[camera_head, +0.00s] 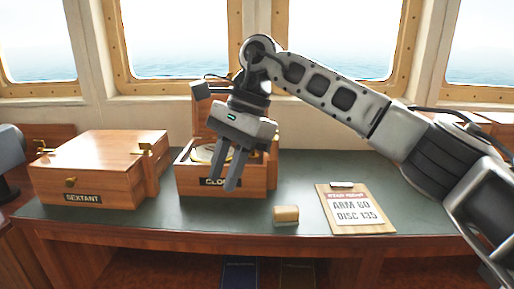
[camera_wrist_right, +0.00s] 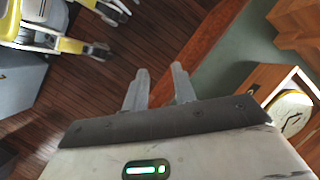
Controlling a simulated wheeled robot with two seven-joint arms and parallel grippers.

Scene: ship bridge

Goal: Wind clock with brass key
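The clock (camera_head: 201,154) lies face up in an open wooden box (camera_head: 187,180) with a partly hidden label reading "CLO". The white dial (camera_wrist_right: 292,112) also shows at the right edge of the right wrist view. My right gripper (camera_head: 223,187) hangs in front of this box, pointing down and hiding part of it. Its fingers (camera_wrist_right: 160,70) are apart with nothing between them. I cannot make out my left gripper.
A closed wooden box marked SEXTANT (camera_head: 95,172) stands left of the clock box. The desk's front edge is close below.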

